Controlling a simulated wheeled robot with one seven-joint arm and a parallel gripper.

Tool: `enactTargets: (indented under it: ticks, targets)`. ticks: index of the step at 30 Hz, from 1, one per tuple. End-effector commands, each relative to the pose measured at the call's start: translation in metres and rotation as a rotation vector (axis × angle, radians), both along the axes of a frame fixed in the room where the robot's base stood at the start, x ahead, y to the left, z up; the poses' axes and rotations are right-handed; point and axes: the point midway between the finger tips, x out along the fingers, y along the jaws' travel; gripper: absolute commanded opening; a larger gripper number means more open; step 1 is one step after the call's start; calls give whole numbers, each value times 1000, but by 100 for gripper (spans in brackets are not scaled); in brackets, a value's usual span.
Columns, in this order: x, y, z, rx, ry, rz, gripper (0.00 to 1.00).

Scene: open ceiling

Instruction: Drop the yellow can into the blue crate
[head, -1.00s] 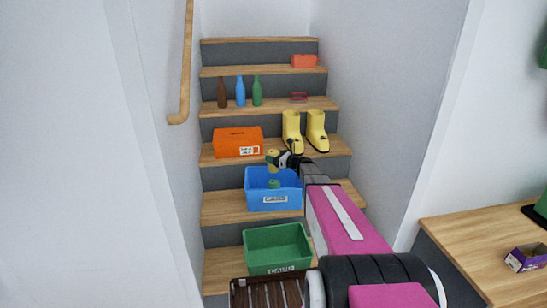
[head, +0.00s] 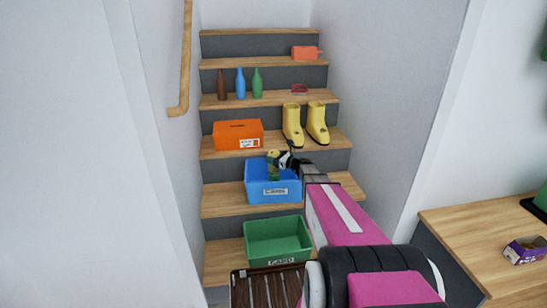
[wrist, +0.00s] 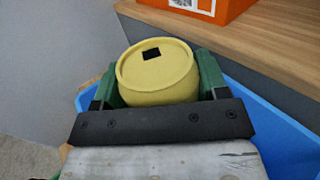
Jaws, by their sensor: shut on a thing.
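The yellow can (wrist: 157,72) is between the green fingers of my gripper (wrist: 157,85) in the wrist view, with its round top and a small black square facing the camera. In the head view my gripper (head: 274,166) is small, with the can partly hidden by it. The blue crate (head: 273,192) stands on a stair step, and my gripper is over its opening. In the wrist view the blue crate's wall (wrist: 270,125) shows behind and below the can. The crate's inside is mostly hidden.
An orange box (head: 238,135) and yellow boots (head: 306,124) stand on the step above. A green crate (head: 278,240) and a brown slatted crate (head: 268,287) are below. Three bottles (head: 240,84) stand higher up. A handrail (head: 186,60) runs along the left wall.

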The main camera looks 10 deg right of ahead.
Motion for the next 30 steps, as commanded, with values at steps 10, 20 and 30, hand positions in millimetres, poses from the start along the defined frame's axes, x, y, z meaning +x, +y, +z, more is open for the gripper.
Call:
enactTargets:
  ticks: [10,20,30]
  targets:
    - [0,0,0,0,0,0,97]
    - [-17,-17,1,0,0,-1,97]
    - [-58,-64,0,-1,1,-1,97]
